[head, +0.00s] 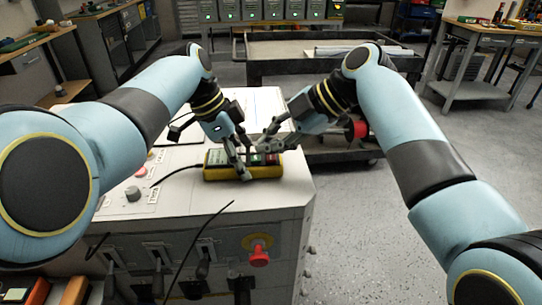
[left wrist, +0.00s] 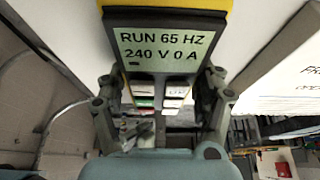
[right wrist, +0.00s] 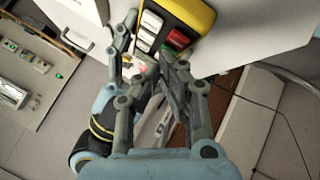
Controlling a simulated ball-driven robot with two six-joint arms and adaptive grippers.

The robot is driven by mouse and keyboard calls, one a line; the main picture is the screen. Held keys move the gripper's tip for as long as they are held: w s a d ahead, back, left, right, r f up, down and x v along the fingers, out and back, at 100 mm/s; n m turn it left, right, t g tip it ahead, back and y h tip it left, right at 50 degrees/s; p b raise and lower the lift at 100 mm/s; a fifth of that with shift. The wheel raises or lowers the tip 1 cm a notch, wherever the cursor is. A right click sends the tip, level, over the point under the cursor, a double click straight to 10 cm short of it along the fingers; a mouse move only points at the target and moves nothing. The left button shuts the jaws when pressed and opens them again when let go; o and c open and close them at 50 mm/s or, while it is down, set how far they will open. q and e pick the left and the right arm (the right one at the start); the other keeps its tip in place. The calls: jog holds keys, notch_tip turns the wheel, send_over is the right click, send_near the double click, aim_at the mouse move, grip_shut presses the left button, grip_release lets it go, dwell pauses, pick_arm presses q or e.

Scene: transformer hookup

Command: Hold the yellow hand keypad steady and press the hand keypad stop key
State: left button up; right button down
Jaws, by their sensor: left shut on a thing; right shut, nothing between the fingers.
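The yellow hand keypad (head: 213,174) lies on the light cabinet top. In the left wrist view its screen (left wrist: 167,45) reads RUN 65 HZ, 240 V, 0 A, with rows of keys below. My left gripper (head: 243,165) is shut on the keypad, with its fingers along both sides (left wrist: 165,92). My right gripper (head: 262,148) is shut and empty at the keypad's right end. In the right wrist view its fingertips (right wrist: 162,72) are close to a red key (right wrist: 178,38) and a green key (right wrist: 168,50). I cannot tell whether they touch a key.
The keypad's dark cable runs left over the cabinet top (head: 130,212). A red knob on a yellow plate (head: 258,252) sits on the cabinet's front. A dark cart (head: 330,68) stands behind. White sheets lie behind the keypad. Open floor (head: 370,240) is at the right.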

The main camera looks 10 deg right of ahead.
aim_at(270, 159)
jog(key=shift+f, duration=0.1)
jog(key=shift+f, duration=0.3)
jog(key=shift+f, duration=0.35)
dwell(1.0)
jog(key=shift+r, duration=0.8)
jog(key=shift+r, duration=2.5)
pick_arm(q)
jog(key=o, duration=1.6)
